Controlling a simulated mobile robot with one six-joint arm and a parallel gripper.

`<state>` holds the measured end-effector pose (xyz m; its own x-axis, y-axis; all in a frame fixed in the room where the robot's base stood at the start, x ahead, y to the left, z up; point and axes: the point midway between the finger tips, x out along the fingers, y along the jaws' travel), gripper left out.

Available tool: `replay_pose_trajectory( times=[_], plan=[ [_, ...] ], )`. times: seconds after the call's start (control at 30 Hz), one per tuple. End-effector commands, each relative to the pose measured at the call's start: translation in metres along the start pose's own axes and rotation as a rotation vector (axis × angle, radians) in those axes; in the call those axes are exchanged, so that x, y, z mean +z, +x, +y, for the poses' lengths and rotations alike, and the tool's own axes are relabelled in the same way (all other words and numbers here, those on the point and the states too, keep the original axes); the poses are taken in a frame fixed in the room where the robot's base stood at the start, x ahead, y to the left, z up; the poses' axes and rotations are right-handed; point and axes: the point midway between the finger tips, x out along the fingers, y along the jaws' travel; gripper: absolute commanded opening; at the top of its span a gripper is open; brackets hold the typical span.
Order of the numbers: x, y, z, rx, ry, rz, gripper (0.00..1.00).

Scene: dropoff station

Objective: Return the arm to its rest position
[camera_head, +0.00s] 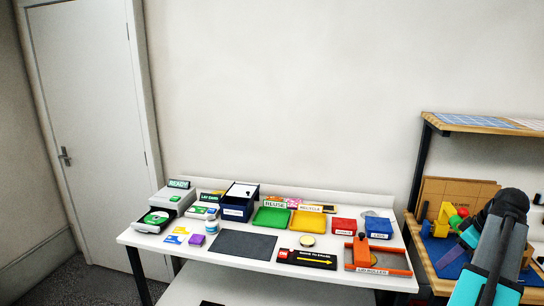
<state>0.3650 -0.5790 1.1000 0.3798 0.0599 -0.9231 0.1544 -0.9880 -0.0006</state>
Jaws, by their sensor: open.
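My arm (497,258), teal, grey and black, stands at the lower right edge of the view, in front of the wooden shelf unit. It rises from the bottom edge to a dark rounded joint at its top. I cannot make out my gripper's fingers; they are out of view or hidden behind the arm. No object shows in a grasp. The white table (215,259) lies to the left of the arm, and the arm is not over it in this view.
The table holds a disc drawer unit (154,219), a dark blue box (240,202), green (271,217) and yellow (306,222) trays, red (343,226) and blue (378,229) boxes and an orange-framed roller station (378,257). A dark mat (243,245) is bare. Blocks crowd the right shelf (425,250).

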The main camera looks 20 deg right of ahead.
Motion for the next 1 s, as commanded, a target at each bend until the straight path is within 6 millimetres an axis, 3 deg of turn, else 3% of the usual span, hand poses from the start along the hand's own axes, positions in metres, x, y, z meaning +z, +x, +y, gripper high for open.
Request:
replay_pose_trajectory(
  times=[0.17, 0.57, 0.77, 0.87, 1.0],
  plan=[
    [0.001, 0.0, 0.001, 0.001, 0.001, 0.0, 0.42],
    [-0.029, 0.027, -0.015, -0.039, -0.051, -0.004, 0.42],
    [-0.049, 0.058, -0.031, -0.084, -0.087, -0.012, 0.42],
    [-0.061, 0.081, -0.044, -0.119, -0.112, -0.019, 0.42],
    [-0.081, 0.127, -0.073, -0.189, -0.158, -0.037, 0.42]
  ],
)
